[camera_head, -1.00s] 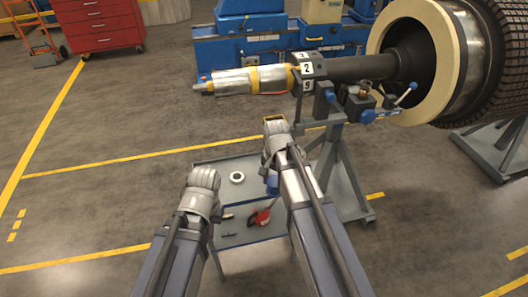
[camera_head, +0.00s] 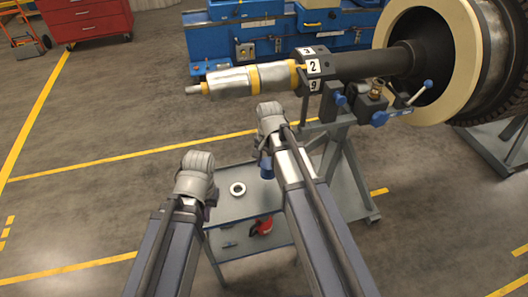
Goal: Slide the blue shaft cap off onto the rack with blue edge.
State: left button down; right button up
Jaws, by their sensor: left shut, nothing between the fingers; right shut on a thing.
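The blue shaft cap (camera_head: 267,168) shows as a small blue piece beside my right forearm, partly hidden by it. My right gripper (camera_head: 264,150) is shut on it and holds it below the wrist; the fingers are mostly hidden. The rack with blue edge (camera_head: 222,208) is a grey two-shelf stand below and beyond the cap, partly covered by my arms. The cap appears above its upper shelf. My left gripper (camera_head: 208,213) is shut and empty near the rack's left side, mostly hidden behind its wrist.
A white ring (camera_head: 238,189) lies on the upper shelf and a red object (camera_head: 262,228) on the lower one. A silver shaft with yellow bands (camera_head: 232,82) juts left from the rotor, above my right gripper, carried by a grey stand (camera_head: 345,170).

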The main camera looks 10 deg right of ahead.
jog(key=shift+w, duration=0.4)
pick_arm(q)
jog(key=shift+w, duration=0.3)
pick_arm(e)
jog(key=shift+r, duration=0.1)
